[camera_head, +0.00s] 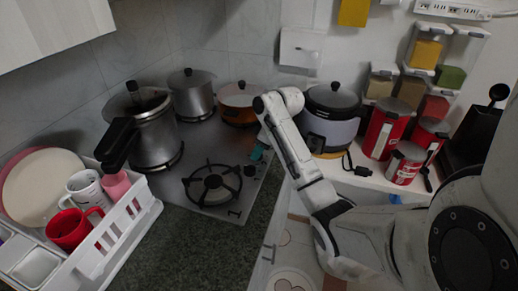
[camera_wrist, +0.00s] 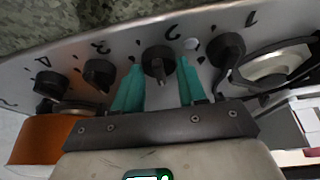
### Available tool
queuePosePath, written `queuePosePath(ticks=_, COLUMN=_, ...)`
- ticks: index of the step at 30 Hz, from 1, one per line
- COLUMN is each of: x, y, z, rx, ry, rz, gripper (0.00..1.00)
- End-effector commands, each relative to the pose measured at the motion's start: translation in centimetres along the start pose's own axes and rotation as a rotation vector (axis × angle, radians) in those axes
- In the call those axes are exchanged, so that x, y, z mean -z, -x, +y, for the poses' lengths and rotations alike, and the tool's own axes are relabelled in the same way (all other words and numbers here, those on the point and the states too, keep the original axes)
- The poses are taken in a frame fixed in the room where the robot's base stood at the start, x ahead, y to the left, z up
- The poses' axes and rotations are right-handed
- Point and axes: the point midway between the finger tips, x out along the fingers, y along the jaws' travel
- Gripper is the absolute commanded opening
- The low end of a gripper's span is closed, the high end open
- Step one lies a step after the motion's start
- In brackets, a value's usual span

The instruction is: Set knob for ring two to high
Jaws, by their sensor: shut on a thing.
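The knob for ring two (camera_wrist: 158,62) is black and round, beside the number 2 on the cooktop's metal panel. My gripper (camera_wrist: 160,75) has its teal fingers on either side of this knob, shut on it. The knob's ridge with a pale mark points roughly toward my gripper's palm in the wrist view. In the head view my gripper (camera_head: 259,152) is at the right edge of the cooktop (camera_head: 200,150), and my arm hides most of the knobs there.
Knob one (camera_wrist: 229,50) is close on the right in the wrist view; knob three (camera_wrist: 98,72) and knob four (camera_wrist: 48,82) are on the left. In the head view, pots stand on the rings, including an orange pot (camera_head: 237,116). A rice cooker (camera_head: 330,135) stands behind my arm.

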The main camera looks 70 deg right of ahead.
Motion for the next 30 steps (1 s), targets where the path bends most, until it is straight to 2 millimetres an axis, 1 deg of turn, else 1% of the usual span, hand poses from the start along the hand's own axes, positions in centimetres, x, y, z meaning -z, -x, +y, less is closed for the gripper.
queuePosePath(ticks=8, x=0.24, y=0.33, z=-0.23, rx=-0.046, ry=-0.116, rz=0.000, gripper=0.11)
queuePosePath(ticks=21, x=0.34, y=0.30, z=-0.47, rx=-0.193, ry=-0.467, rz=-0.001, gripper=0.11)
queuePosePath(ticks=30, x=0.34, y=0.11, z=-0.51, rx=-0.276, ry=-0.666, rz=0.000, gripper=0.10)
